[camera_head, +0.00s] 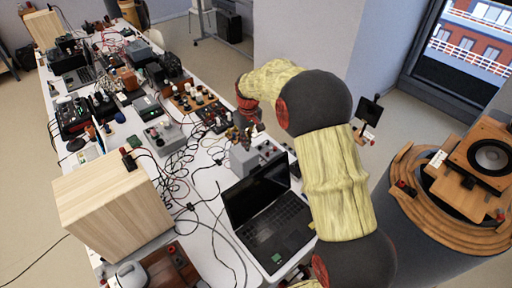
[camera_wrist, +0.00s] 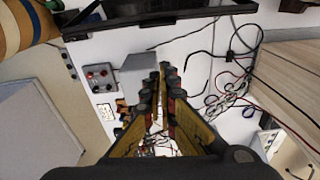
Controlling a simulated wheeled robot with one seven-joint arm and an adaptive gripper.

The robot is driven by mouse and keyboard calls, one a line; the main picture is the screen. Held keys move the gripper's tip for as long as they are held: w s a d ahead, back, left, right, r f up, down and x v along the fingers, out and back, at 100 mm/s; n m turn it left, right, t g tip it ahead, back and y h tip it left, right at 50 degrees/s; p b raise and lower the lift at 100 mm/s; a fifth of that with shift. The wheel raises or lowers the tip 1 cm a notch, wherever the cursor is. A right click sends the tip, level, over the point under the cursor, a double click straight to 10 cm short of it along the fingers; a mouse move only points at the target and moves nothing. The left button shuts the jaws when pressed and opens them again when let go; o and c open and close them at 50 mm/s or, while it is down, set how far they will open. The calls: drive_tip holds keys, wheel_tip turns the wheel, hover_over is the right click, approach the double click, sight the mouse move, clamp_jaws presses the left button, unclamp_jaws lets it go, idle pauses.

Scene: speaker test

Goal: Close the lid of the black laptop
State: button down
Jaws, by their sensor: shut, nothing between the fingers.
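The black laptop (camera_head: 277,228) stands open near the table's front right edge in the head view. Its raised lid (camera_head: 258,193) has a dark screen facing the head camera. The keyboard base lies flat on the table. In the wrist view, a dark panel, likely the lid (camera_wrist: 150,12), crosses the top. My gripper (camera_head: 247,135) is shut and empty, beyond the lid and apart from it in the head view. Its fingers (camera_wrist: 163,78) point downward over the table in the wrist view. My arm hides part of the table's right side.
A wooden speaker box (camera_head: 113,208) stands left of the laptop. A grey box (camera_head: 256,157) sits close behind the lid. Loose cables (camera_head: 185,180) spread over the white table. A second open laptop (camera_head: 78,77) is farther back. A round stand with a speaker (camera_head: 488,157) is at right.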

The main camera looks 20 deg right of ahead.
wheel_tip(320, 180, down, 8)
drive_tip(key=s+d+n, duration=0.1)
drive_tip(key=s, duration=0.1)
drive_tip(key=shift+s, duration=0.25)
idle(0.5)
drive_tip(key=shift+s+d+b, duration=0.1)
drive_tip(key=shift+b, duration=0.25)
